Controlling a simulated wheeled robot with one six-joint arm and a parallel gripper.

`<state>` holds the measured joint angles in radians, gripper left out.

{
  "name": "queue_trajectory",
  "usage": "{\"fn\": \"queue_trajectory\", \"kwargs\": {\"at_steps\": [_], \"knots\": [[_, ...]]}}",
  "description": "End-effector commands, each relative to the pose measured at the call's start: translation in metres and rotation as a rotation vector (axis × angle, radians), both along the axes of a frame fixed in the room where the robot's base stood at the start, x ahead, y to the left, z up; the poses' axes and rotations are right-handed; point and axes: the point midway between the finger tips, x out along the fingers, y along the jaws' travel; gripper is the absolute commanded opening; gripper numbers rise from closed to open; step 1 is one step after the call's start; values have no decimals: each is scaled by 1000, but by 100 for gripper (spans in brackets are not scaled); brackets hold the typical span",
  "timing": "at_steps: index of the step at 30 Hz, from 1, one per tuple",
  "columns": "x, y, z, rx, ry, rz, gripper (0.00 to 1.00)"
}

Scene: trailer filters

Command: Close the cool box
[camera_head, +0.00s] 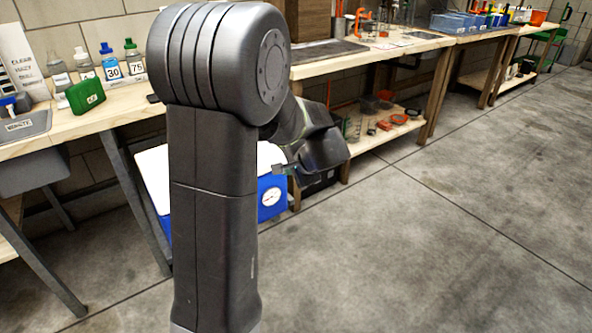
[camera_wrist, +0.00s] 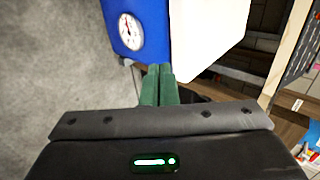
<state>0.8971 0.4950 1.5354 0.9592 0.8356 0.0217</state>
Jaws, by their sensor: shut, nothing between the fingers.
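The cool box has a blue body (camera_head: 271,196) with a round white dial on its front. Its white lid (camera_head: 155,178) shows on both sides of my arm in the head view, which hides the middle. In the wrist view the blue body (camera_wrist: 112,12) is at the top, with the white lid (camera_wrist: 207,35) to its right. I cannot tell whether the lid is fully down. My gripper (camera_wrist: 158,70) is shut and empty, its green fingers together. The fingertips appear just below the dial and lid edge in the wrist view; contact cannot be told.
A wooden workbench (camera_head: 365,57) runs along the wall behind, with a lower shelf (camera_head: 385,137) holding small items. A sink (camera_head: 25,126), bottles and a green case (camera_head: 85,95) are at the left. The concrete floor (camera_head: 430,250) at the right is clear.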

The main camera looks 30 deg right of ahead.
Motion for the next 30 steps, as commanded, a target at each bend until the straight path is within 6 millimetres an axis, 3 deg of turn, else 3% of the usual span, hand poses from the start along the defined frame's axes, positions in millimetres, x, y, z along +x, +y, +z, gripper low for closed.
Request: {"fn": "queue_trajectory", "kwargs": {"at_steps": [3,12,30], "knots": [[18,2,-20,1,2,3,0],[52,5,-15,-1,0,2,0],[57,5,-14,1,1,1,0]]}}
